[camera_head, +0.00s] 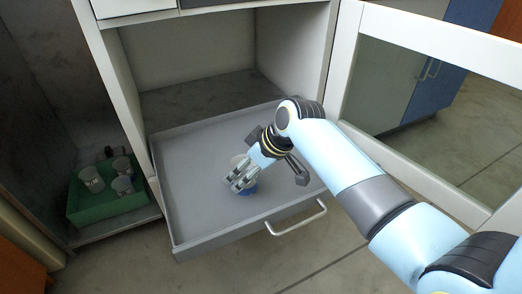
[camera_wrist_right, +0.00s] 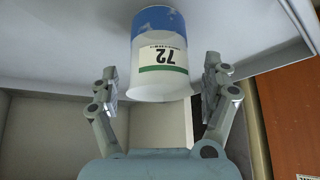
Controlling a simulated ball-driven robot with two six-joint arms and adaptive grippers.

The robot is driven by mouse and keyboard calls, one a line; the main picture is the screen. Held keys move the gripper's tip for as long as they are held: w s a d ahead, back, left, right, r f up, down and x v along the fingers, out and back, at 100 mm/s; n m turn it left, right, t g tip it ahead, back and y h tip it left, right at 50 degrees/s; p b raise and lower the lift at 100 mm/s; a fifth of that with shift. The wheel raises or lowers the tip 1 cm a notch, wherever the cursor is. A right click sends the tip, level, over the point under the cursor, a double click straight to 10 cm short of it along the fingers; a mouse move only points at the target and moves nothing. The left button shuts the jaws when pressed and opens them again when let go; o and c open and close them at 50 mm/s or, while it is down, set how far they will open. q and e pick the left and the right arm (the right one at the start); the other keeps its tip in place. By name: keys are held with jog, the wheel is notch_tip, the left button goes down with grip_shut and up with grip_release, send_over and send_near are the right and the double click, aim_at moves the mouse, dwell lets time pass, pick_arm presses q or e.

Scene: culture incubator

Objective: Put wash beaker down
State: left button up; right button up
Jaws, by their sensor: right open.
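The wash beaker (camera_wrist_right: 160,85) is white with a blue band at its base and a label reading 72, upside down in the wrist view. In the head view its blue part (camera_head: 250,190) shows below my right gripper (camera_head: 241,179), which hides most of it. It stands on the grey floor of the pulled-out drawer (camera_head: 190,190). In the wrist view my right gripper (camera_wrist_right: 160,88) is open, with one finger on each side of the beaker and visible gaps between. My left gripper is in neither view.
A green crate (camera_head: 108,209) with several beakers stands on a low shelf at the left. The drawer has raised rims and a front handle (camera_head: 297,220). Its floor left of the beaker is clear. An open glass-panelled door (camera_head: 400,80) stands at the right.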

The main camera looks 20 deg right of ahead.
jog(key=v, duration=0.1)
jog(key=p+v, duration=0.1)
jog(key=shift+r, duration=0.45)
jog(key=p+v, duration=0.5)
jog(key=v, duration=0.3)
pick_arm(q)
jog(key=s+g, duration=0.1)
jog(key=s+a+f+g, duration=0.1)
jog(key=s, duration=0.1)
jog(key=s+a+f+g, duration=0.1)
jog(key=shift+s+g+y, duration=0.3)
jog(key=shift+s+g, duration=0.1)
pick_arm(e)
jog(key=s+d+f+m+g+h, duration=0.1)
jog(key=s+d+f+m, duration=0.1)
jog(key=s, duration=0.8)
jog(key=s+d+f+m+g+h, duration=0.1)
jog(key=s+d+f+m+h, duration=0.1)
jog(key=s, duration=0.8)
jog(key=s+d+f+m+g+h, duration=0.1)
jog(key=s+d+f+m, duration=0.1)
jog(key=s, duration=0.8)
jog(key=shift+d+g, duration=0.4)
jog(key=shift+d, duration=0.45)
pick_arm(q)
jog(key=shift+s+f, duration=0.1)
pick_arm(e)
jog(key=shift+s, duration=0.1)
